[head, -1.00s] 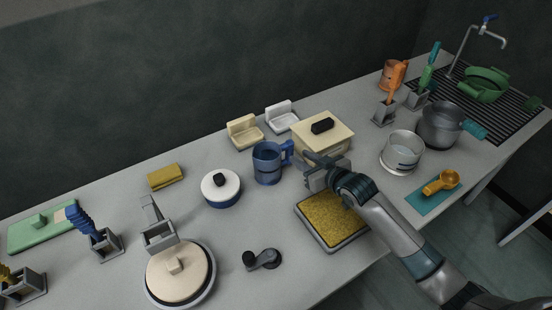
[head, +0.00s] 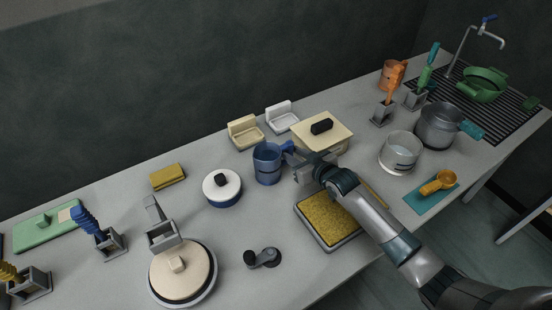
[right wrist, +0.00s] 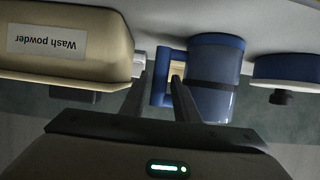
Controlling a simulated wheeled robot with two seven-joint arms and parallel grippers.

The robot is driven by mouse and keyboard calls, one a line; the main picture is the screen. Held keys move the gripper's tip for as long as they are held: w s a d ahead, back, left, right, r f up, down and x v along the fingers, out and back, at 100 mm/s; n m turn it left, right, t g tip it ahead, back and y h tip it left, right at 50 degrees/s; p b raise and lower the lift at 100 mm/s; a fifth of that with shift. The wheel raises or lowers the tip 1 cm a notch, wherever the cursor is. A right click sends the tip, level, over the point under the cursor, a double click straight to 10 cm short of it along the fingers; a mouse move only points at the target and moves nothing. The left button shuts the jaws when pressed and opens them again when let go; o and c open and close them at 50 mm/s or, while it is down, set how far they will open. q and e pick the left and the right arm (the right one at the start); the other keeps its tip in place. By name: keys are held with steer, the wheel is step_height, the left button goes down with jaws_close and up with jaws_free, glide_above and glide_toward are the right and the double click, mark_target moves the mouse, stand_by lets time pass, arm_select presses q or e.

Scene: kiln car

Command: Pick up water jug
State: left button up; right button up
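The water jug looks to be the blue jug (head: 267,168), upright on the table with its handle on the right. It also shows in the right wrist view (right wrist: 215,82), where its blue handle (right wrist: 159,80) appears between my fingertips. My right gripper (head: 292,160) is at the handle side of the jug. Its fingers (right wrist: 160,78) are apart, one on each side of the handle's outer bar, with no clear grip on it. My left gripper is not in view.
A cream wash powder box (right wrist: 65,50) stands close beside the right gripper, also in the head view (head: 338,127). A white and blue lidded pot (head: 222,194) stands left of the jug. A yellow-filled tray (head: 326,222) lies under my right arm.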

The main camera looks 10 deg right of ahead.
steer(key=shift+w+a+f, duration=0.15)
steer(key=shift+w+f, duration=0.05)
steer(key=shift+w, duration=0.1)
jaws_close()
stand_by(1.5)
steer(key=shift+r, duration=0.1)
